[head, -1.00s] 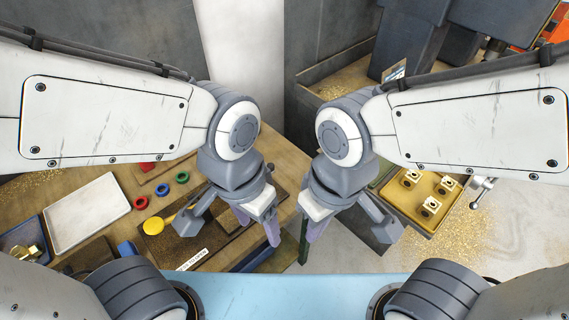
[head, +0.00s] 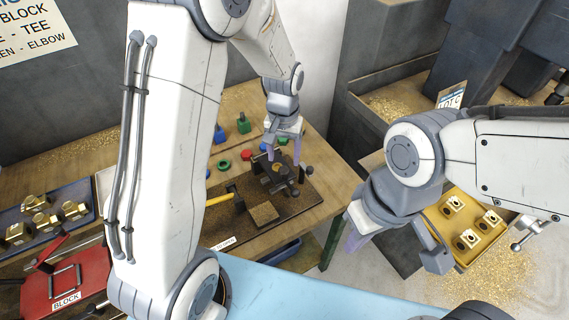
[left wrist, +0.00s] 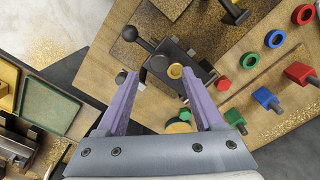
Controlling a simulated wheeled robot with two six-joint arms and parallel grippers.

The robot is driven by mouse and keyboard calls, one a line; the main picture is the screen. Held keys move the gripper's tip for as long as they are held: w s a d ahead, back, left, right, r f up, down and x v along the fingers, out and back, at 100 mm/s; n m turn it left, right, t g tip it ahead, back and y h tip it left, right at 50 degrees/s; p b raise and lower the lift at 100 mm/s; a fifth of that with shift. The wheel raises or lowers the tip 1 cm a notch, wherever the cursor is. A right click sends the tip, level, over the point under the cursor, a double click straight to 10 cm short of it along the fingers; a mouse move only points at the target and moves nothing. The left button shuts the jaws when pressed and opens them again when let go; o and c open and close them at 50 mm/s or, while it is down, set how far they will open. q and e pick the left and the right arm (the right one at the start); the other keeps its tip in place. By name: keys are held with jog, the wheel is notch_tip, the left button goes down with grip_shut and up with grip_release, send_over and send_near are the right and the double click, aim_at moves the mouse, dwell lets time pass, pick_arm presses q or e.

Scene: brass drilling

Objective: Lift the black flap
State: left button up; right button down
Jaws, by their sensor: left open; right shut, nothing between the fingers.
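A black clamp fixture (head: 277,180) with a brass round piece in it stands on the dark board on the wooden bench. The left wrist view shows its black block (left wrist: 180,58) and a lever with a black ball knob (left wrist: 130,33). I cannot tell for sure which black part is the flap. My left gripper (head: 284,156) is open above the fixture, its purple fingers pointing down at it; in the left wrist view the fingertips (left wrist: 158,80) frame its near edge. I cannot tell whether they touch. My right gripper (head: 354,238) is shut and empty, off the bench's right side.
Red, green and blue rings and plugs (head: 243,124) lie behind the fixture. A red plate (head: 78,290) labelled BLOCK is at left. A yellow tray (head: 473,257) with brass parts is at right.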

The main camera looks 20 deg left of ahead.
aim_at(284, 169)
pick_arm(q)
jog(key=shift+f+p, duration=0.35)
jog(key=shift+f, duration=2.05)
grip_shut()
